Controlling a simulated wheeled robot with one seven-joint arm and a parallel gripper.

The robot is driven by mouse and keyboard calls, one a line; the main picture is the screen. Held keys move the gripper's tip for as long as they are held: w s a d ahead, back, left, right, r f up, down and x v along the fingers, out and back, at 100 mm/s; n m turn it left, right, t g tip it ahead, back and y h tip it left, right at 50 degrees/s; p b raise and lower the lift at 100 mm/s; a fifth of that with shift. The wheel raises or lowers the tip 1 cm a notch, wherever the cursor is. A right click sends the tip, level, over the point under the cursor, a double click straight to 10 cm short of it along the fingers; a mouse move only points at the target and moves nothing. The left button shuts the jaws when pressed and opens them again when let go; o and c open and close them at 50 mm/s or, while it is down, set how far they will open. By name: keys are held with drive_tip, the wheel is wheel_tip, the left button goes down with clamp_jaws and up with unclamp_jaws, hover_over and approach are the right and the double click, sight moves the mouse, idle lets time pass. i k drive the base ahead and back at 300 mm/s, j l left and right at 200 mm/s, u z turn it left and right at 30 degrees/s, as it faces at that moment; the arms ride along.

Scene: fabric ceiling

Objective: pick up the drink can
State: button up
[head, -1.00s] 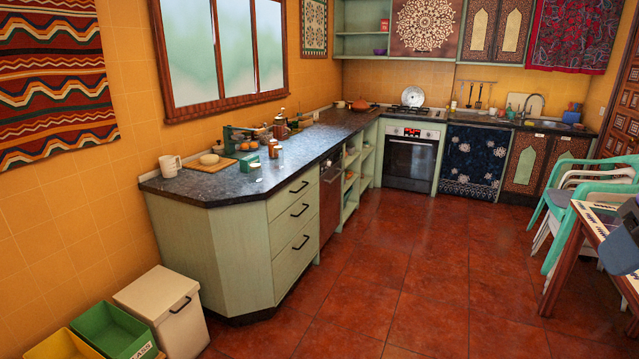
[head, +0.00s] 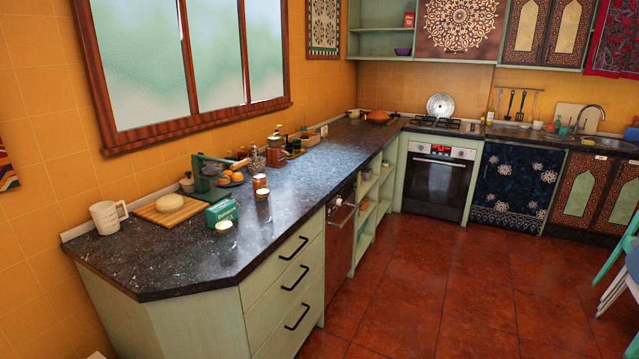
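I cannot pick out a drink can for certain. On the near part of the dark counter (head: 150,262) stand two small cylindrical containers. My gripper is not in view.
A white mug (head: 108,216) and a board (head: 170,213) with a round loaf (head: 169,202) are at the left. The red tiled floor (head: 400,300) is clear along the drawers. Chairs (head: 622,262) show at the right edge.

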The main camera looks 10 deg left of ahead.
sight(260, 181)
drive_tip(key=i+l, duration=0.15)
drive_tip(key=i, duration=1.4)
drive_tip(key=i+j+u, duration=0.1)
drive_tip(key=i+u, duration=0.6)
drive_tip(key=u, duration=0.2)
drive_tip(key=i+l+u, duration=0.15)
drive_tip(key=i+u, duration=0.3)
drive_tip(key=i+l+u, duration=0.2)
drive_tip(key=u, duration=0.2)
